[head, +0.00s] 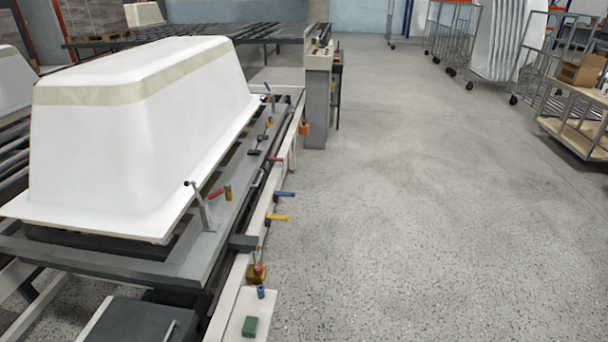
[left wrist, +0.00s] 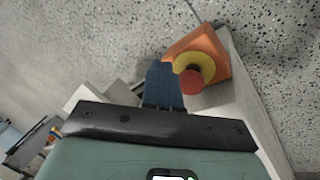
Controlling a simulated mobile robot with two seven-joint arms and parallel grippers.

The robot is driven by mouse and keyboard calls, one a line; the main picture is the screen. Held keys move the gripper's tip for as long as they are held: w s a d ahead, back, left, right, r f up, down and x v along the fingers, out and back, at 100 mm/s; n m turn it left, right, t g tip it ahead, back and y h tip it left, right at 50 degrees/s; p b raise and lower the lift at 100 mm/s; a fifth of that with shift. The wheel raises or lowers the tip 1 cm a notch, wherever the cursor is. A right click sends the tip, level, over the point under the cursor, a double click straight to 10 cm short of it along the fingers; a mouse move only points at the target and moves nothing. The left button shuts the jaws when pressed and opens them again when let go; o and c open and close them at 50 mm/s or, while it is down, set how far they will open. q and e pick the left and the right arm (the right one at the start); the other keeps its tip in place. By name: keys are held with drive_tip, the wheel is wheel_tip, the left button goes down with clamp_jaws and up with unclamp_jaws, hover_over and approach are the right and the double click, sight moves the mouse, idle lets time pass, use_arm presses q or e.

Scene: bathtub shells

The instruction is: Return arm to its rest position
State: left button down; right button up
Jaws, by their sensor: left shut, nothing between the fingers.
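No arm or gripper of mine shows in the head view. In the left wrist view my left gripper (left wrist: 163,85) has its dark blue fingers together, with nothing seen between them. Its fingertips appear close beside an orange box (left wrist: 219,50) with a yellow ring and a red push button (left wrist: 192,80). Whether they touch cannot be told. My right gripper is in neither view.
A white upturned bathtub shell (head: 140,120) rests on a grey frame (head: 205,245) with several coloured clamp handles. A grey control post (head: 317,100) stands behind. Wheeled racks (head: 575,110) line the right side. The speckled floor (head: 410,200) between is clear.

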use_arm(q)
drive_tip(key=s+d+f+m+g, duration=0.1)
drive_tip(key=s+d, duration=0.3)
drive_tip(key=s, duration=0.4)
drive_tip(key=s+d+f+m, duration=0.1)
drive_tip(key=s+d, duration=0.3)
drive_tip(key=s, duration=0.4)
drive_tip(key=s+d+r+g+p, duration=0.1)
drive_tip(key=s+r+p, duration=0.1)
drive_tip(key=r+p, duration=0.7)
drive_tip(key=s+d+r+g+h+p, duration=0.1)
drive_tip(key=s+r+g+p, duration=0.1)
drive_tip(key=r+p, duration=0.6)
drive_tip(key=shift+s+r+p, duration=0.25)
drive_tip(key=shift+r+p, duration=0.1)
drive_tip(key=shift+r, duration=0.05)
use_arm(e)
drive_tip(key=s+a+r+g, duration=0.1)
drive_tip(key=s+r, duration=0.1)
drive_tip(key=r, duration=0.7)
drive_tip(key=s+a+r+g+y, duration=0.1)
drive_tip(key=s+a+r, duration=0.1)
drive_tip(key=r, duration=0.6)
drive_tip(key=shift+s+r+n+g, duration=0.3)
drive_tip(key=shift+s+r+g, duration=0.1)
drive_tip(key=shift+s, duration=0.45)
